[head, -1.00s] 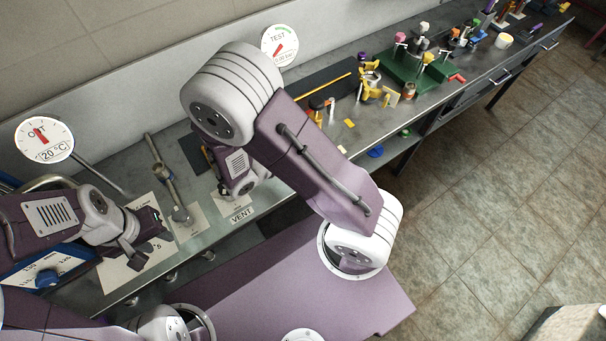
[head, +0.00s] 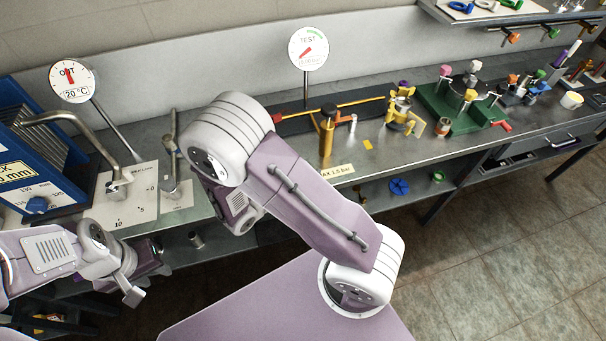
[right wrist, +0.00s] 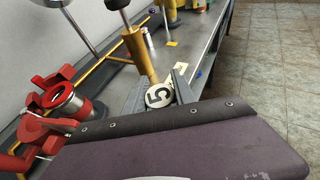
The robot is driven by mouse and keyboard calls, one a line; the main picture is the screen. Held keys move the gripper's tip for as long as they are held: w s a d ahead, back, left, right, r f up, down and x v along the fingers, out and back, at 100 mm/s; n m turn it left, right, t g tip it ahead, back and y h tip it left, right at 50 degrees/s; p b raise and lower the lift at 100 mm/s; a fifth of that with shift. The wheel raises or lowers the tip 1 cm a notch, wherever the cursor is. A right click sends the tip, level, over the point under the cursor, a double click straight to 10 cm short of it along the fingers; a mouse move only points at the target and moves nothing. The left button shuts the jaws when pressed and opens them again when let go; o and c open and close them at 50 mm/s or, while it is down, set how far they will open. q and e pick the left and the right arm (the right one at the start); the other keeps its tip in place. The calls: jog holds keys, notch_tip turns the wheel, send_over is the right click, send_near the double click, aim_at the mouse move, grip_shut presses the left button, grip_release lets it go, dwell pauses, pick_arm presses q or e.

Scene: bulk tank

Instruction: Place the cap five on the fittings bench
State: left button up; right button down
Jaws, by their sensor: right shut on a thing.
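Cap five (right wrist: 159,96), a pale disc with a black "5", sits between the dark fingers of my right gripper (right wrist: 160,95) in the right wrist view. The gripper is shut on it, close in front of a yellow post with a black knob (right wrist: 138,50). In the head view my right arm hides the right gripper and the cap. The fittings bench (head: 375,150) is the long grey steel bench along the wall. My left gripper (head: 143,275) is low at the left, in front of the bench edge; its finger gap is unclear.
The yellow post (head: 326,140) stands on the bench. Red clamp fittings (right wrist: 55,100) are close at left in the wrist view. A yellow fitting (head: 402,112) and a green block (head: 462,108) with several knobs stand farther right. Bare steel lies along the front edge.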

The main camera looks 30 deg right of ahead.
jog(key=w+f, duration=0.1)
jog(key=w+d+f, duration=0.1)
jog(key=w, duration=0.1)
jog(key=w+d+f, duration=0.1)
jog(key=w, duration=0.1)
jog(key=shift+w+d+f, duration=0.2)
jog(key=shift+f, duration=2.05)
jog(key=shift+s+f, duration=0.1)
jog(key=shift+f, duration=0.05)
jog(key=c, duration=1)
grip_release()
jog(key=shift+c, duration=0.2)
